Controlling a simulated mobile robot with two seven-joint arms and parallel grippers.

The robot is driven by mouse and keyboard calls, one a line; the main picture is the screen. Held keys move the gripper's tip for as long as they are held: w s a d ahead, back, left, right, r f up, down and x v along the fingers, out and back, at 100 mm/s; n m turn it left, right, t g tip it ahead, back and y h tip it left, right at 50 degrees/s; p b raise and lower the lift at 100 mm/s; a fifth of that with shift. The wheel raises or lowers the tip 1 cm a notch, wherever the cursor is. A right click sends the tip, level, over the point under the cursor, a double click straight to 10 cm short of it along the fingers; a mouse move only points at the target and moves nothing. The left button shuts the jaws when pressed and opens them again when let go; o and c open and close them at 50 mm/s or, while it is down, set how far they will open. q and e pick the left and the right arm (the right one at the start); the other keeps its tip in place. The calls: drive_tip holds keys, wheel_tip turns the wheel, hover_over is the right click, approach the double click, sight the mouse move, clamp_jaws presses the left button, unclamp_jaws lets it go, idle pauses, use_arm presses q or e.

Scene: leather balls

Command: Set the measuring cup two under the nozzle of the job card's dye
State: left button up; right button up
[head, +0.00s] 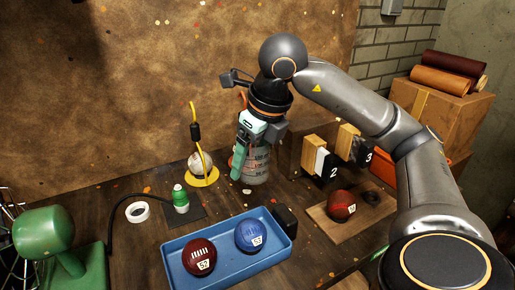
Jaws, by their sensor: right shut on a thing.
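My right gripper (243,150) reaches down from above at the middle of the bench, its fingers closed on a clear cup with dark marks (258,172), which I take for the measuring cup. The gripper hides the upper part of the cup, and I cannot tell whether its base touches the bench. Right of it stand two wooden blocks with number plates, one marked 2 (333,172) and one marked 3 (368,156). The cup is left of the plate marked 2. I cannot make out a nozzle or the job card. My left gripper is not in view.
A blue tray (215,274) with a red ball (199,257) and a blue ball (249,236) is in front. A red ball (341,204) sits on a wooden board (369,221). A green-capped bottle (181,199), white ring (138,211) and yellow disc (202,180) are left.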

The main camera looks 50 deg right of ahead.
drive_tip(key=w+d+f, duration=0.2)
drive_tip(key=w+f, duration=0.2)
drive_tip(key=w, duration=0.4)
hover_over(223, 182)
drive_tip(key=s, duration=0.2)
drive_tip(key=x, duration=0.2)
drive_tip(key=s+x, duration=0.1)
drive_tip(key=x, duration=0.2)
drive_tip(key=shift+d+f, duration=0.1)
drive_tip(key=shift+f, duration=0.1)
drive_tip(key=shift+w+d+f, duration=0.1)
drive_tip(key=shift+w+f, duration=0.05)
drive_tip(key=shift+f, duration=1.6)
drive_tip(key=shift+f, duration=0.1)
drive_tip(key=o, duration=1.3)
drive_tip(key=shift+c, duration=0.2)
